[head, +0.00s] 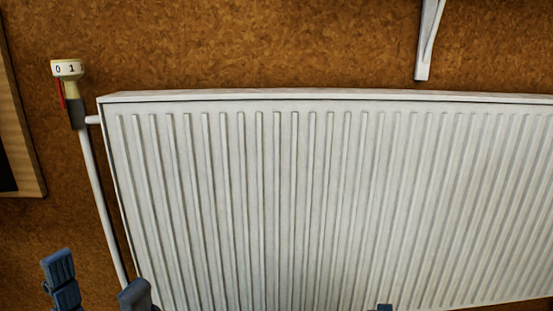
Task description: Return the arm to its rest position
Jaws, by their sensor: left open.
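My left gripper (98,279) shows at the bottom left of the head view. Its two blue-grey fingers stand apart with nothing between them, so it is open and empty. The fingers appear low in front of the white pipe and the radiator's lower left edge; I cannot tell how far they are from them. A small dark blue-grey tip (383,307) at the bottom edge, right of centre, may be part of my right gripper. The rest of it is out of frame.
A wide white ribbed radiator (300,200) fills most of the view. A valve with a numbered white dial (68,68) tops the pipe (98,190) at its left. A wooden frame (25,150) is at far left, a white bracket (427,40) above the radiator.

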